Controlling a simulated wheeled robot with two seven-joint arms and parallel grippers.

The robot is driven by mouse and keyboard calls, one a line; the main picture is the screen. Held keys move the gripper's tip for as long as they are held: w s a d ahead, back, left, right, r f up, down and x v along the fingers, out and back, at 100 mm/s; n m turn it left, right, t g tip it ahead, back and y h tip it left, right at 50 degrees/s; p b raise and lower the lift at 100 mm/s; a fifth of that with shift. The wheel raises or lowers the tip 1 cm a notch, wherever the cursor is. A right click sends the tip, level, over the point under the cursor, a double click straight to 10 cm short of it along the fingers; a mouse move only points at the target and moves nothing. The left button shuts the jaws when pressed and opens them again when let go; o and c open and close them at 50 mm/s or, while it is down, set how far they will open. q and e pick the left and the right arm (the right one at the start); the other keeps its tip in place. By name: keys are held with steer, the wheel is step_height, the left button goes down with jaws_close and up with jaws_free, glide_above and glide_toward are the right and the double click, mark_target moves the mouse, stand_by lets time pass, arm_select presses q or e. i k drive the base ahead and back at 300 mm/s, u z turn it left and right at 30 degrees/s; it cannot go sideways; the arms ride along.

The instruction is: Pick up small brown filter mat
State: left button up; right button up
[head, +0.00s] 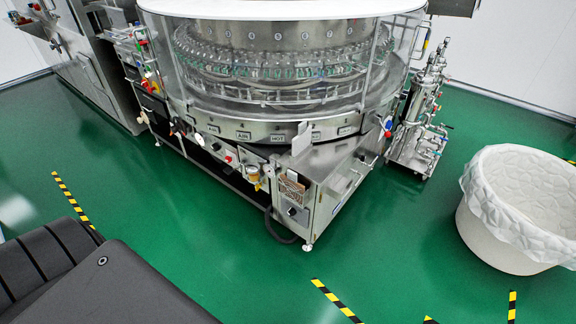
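A small brown patch that looks like the filter mat (291,187) is on the front lower corner of the rotary washer (320,190), set in or against the metal cabinet panel. It is too small to tell how it is held there. Neither of my grippers is in the head view, and nothing touches the brown piece.
A large white bin with a liner (520,200) stands on the green floor at right. A steel pipe unit (418,125) stands right of the washer. Yellow-black tape strips (335,300) mark the floor. Green floor (390,240) is clear before the washer.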

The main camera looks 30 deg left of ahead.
mark_target(290, 178)
steer(key=u, duration=0.95)
